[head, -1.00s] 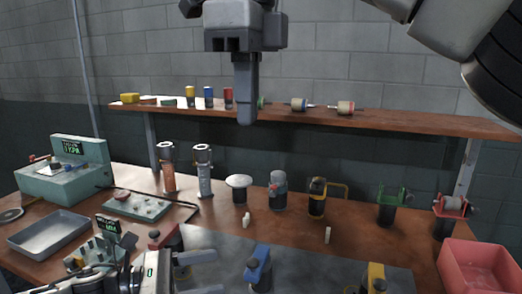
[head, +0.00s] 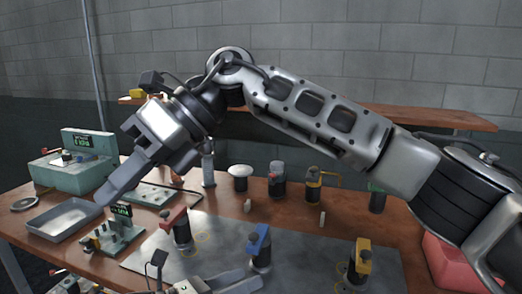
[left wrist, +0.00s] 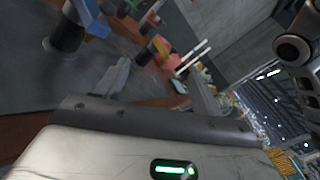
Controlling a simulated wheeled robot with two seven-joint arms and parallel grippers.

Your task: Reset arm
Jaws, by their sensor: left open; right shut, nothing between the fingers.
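My right gripper (head: 110,190) is shut and empty, held up at the left of the head view, its arm crossing the picture from the right. Its fingers point down and left, in front of the metal tray in the picture. My left gripper (head: 252,279) is low at the bottom of the head view, near the bench's front edge. Its two fingers are apart with nothing between them. In the left wrist view its fingers (left wrist: 160,82) also show spread, with the bench and blurred bench items beyond.
A metal tray (head: 62,219) and a teal machine (head: 84,171) stand at the left. Red (head: 181,229), blue (head: 259,247) and yellow (head: 360,262) topped holders stand on the grey mat (head: 310,246). A pink bin (head: 446,262) is at the right, partly behind my arm.

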